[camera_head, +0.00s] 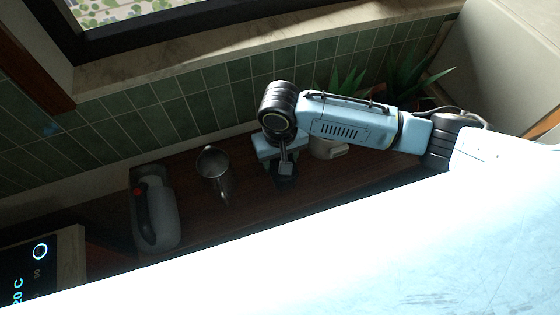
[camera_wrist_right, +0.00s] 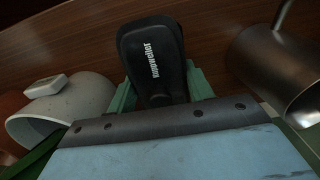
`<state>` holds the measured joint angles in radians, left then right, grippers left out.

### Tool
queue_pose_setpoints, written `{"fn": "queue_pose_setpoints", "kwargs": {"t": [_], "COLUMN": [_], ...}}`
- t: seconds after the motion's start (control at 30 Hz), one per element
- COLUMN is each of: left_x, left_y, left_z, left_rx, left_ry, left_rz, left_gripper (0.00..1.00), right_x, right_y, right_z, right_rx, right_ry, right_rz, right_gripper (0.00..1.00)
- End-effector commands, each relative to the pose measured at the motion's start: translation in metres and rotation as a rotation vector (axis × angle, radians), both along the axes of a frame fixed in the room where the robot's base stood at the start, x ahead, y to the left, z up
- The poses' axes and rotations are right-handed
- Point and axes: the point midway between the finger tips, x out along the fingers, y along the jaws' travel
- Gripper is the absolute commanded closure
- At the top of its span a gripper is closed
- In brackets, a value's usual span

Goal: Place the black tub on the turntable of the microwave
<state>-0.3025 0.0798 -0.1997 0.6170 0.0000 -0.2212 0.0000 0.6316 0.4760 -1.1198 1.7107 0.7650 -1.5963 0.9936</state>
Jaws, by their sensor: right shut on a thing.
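The black tub (camera_wrist_right: 152,52), dark with white lettering, sits between the greenish fingers of my right gripper (camera_wrist_right: 160,92) in the right wrist view. My right gripper (camera_head: 284,168) is shut on it, above or at the wooden counter; I cannot tell whether the tub touches the counter. In the head view the tub (camera_head: 285,182) is small and dark under the gripper. My left gripper is not in view. No turntable is visible. A dark panel with lit blue digits (camera_head: 20,275) shows at the lower left; I cannot tell whether it belongs to the microwave.
A metal pitcher (camera_head: 214,168) and a grey-white jug (camera_head: 160,215) with a black handle stand left of the gripper. A white cup-like vessel (camera_wrist_right: 62,112) is close on the other side. Plants (camera_head: 402,80) stand behind the arm. A bright pale surface hides the foreground.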

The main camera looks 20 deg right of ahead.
Motion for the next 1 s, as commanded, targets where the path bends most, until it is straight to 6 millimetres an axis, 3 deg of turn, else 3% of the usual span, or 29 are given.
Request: {"fn": "queue_pose_setpoints", "kwargs": {"t": [0.13,0.47,0.5,0.67,1.0], "left_x": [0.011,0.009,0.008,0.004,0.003], "left_y": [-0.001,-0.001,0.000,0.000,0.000], "left_z": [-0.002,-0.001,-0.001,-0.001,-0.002], "left_rx": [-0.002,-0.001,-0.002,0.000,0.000], "left_ry": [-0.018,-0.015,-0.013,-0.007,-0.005], "left_rz": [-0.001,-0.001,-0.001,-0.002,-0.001], "left_gripper": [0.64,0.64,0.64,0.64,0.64], "right_x": [0.000,0.000,0.000,0.000,0.000], "right_y": [0.000,0.000,0.000,0.000,0.000], "right_z": [-0.020,-0.022,-0.023,-0.023,-0.019], "right_rx": [-0.001,0.001,0.001,0.001,0.000], "right_ry": [0.000,0.000,0.001,0.000,-0.002], "right_rz": [-0.001,-0.001,-0.001,0.000,0.000], "right_gripper": [1.00,1.00,0.47,0.27,0.27]}}
